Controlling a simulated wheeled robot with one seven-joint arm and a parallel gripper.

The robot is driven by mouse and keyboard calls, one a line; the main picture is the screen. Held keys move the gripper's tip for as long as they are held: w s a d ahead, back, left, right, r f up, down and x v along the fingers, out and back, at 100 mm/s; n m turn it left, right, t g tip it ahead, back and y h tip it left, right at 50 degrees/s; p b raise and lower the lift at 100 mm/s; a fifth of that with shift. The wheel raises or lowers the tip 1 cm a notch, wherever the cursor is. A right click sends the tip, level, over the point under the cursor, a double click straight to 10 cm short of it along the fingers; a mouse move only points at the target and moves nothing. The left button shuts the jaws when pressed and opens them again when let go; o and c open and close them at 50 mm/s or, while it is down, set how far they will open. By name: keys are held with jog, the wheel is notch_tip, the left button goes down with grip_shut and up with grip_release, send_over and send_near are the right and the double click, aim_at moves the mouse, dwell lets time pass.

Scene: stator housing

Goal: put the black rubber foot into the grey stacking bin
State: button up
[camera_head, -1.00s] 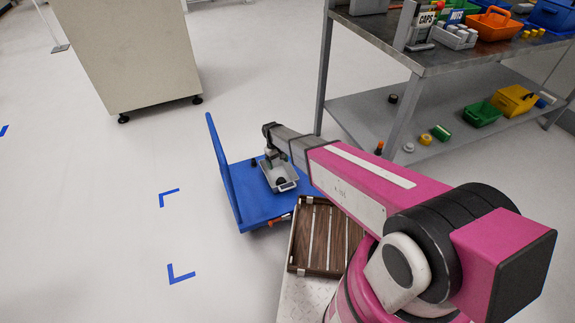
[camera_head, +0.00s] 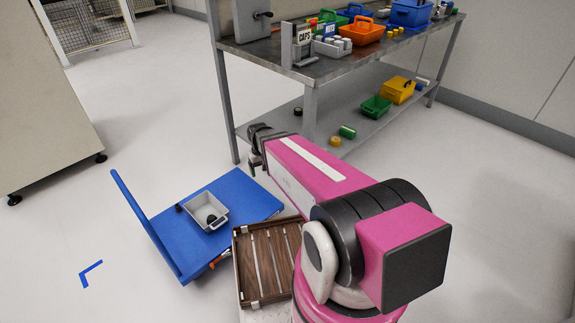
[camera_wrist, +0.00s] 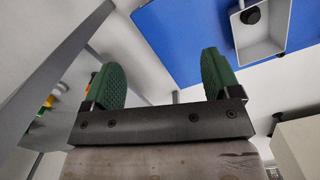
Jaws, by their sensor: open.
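The grey stacking bin (camera_head: 222,207) stands on the blue cart (camera_head: 245,190), left of centre in the head view. A small black round piece (camera_head: 211,218), looking like the rubber foot, appears inside the bin near its front wall. The bin (camera_wrist: 268,42) shows at the upper right of the wrist view, with a black round piece (camera_wrist: 250,15) by its left side. My gripper (camera_head: 254,168) is above and to the right of the bin, apart from it. In the wrist view its two green-padded fingers (camera_wrist: 160,80) are spread with nothing between them.
A brown slatted wooden crate (camera_head: 268,262) lies right of the cart. A metal workbench (camera_head: 345,62) with colored bins stands behind, with a lower shelf (camera_head: 350,125). A dark small thing (camera_head: 179,208) is at the bin's left.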

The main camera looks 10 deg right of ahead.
jog(key=s+d+r+m, duration=0.2)
jog(key=s+d+r, duration=0.4)
jog(key=d, duration=0.3)
jog(key=shift+s+r+t, duration=0.3)
jog(key=shift+s+t, duration=0.1)
jog(key=shift+s, duration=0.05)
